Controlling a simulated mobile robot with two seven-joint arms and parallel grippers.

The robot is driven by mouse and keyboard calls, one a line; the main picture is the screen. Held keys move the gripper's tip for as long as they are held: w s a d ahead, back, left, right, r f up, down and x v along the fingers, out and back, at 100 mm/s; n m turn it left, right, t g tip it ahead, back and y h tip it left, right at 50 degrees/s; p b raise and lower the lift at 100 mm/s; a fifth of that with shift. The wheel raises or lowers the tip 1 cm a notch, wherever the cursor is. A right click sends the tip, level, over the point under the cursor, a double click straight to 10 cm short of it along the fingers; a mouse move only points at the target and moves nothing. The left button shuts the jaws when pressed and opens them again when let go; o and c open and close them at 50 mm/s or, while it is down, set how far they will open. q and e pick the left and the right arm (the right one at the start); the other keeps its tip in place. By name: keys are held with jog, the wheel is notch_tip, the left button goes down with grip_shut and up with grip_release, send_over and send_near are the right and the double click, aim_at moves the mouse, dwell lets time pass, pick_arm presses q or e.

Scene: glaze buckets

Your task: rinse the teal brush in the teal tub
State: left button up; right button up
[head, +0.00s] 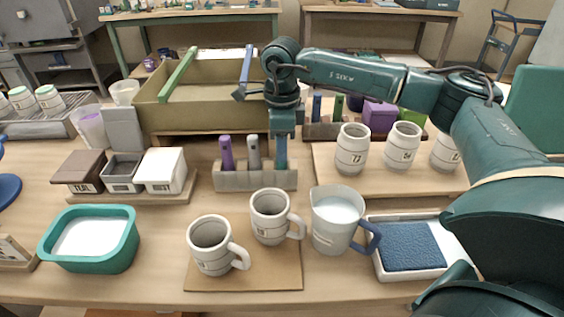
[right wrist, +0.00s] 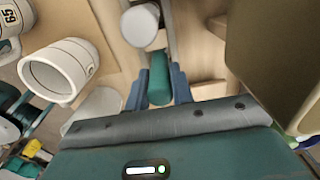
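The teal tub (head: 127,246), with pale liquid inside, stands at the front left of the table. The teal brush (head: 281,153) stands upright in the right slot of a grey brush rack (head: 254,181); its lower end is hidden in the rack. My right gripper (head: 283,133) points down over it. In the right wrist view, the teal handle (right wrist: 159,80) lies between the two blue fingers (right wrist: 159,88), which appear to touch it on both sides. My left gripper is not in view.
A purple brush (head: 226,153) and a grey brush (head: 253,152) stand beside it. Two mugs (head: 211,247) on a board and a white pitcher (head: 335,220) stand in front. A blue pad (head: 410,246) lies in a white tray at right.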

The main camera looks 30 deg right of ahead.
grip_shut()
jog(key=shift+r+p, duration=1.05)
jog(key=shift+r, duration=0.35)
jog(key=shift+r+p, duration=0.5)
jog(key=shift+r, duration=0.25)
notch_tip(320, 180, up, 2)
jog(key=shift+r+p, duration=0.1)
jog(key=shift+p, duration=0.7)
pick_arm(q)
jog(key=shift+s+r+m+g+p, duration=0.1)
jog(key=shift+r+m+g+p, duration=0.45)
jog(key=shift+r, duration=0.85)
pick_arm(e)
jog(key=shift+r, duration=1)
